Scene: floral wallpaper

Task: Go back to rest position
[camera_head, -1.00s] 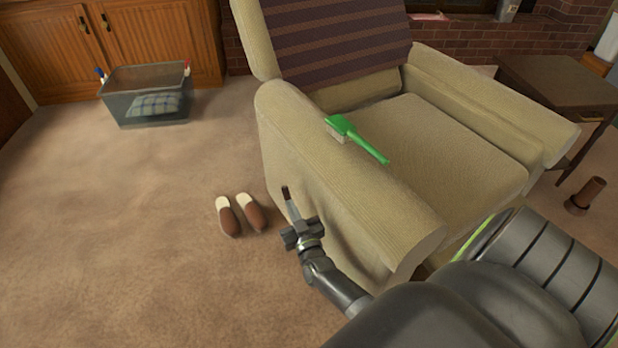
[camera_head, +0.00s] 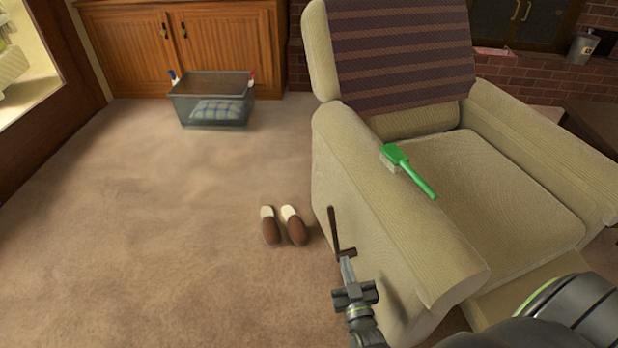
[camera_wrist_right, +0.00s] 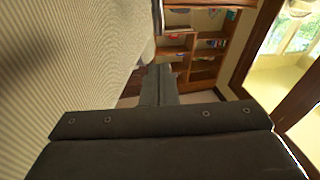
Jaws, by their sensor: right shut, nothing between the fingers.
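My right gripper (camera_head: 345,262) is shut and empty, beside the near-left side of the beige armchair (camera_head: 400,220). A brown lever (camera_head: 334,230) sticks up on that side of the chair, just beyond the fingertips. In the head view the tips overlap the lever's lower end; I cannot tell if they touch. In the right wrist view, the shut fingers (camera_wrist_right: 158,85) point past the chair's fabric (camera_wrist_right: 60,70), which fills the left side. My left gripper is not in view.
A green brush (camera_head: 408,168) lies on the armchair's left armrest. Brown slippers (camera_head: 283,226) stand on the carpet left of the chair. A grey bin (camera_head: 213,118) with a checked cloth stands by the wooden cabinet (camera_head: 195,45). The carpet at left is clear.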

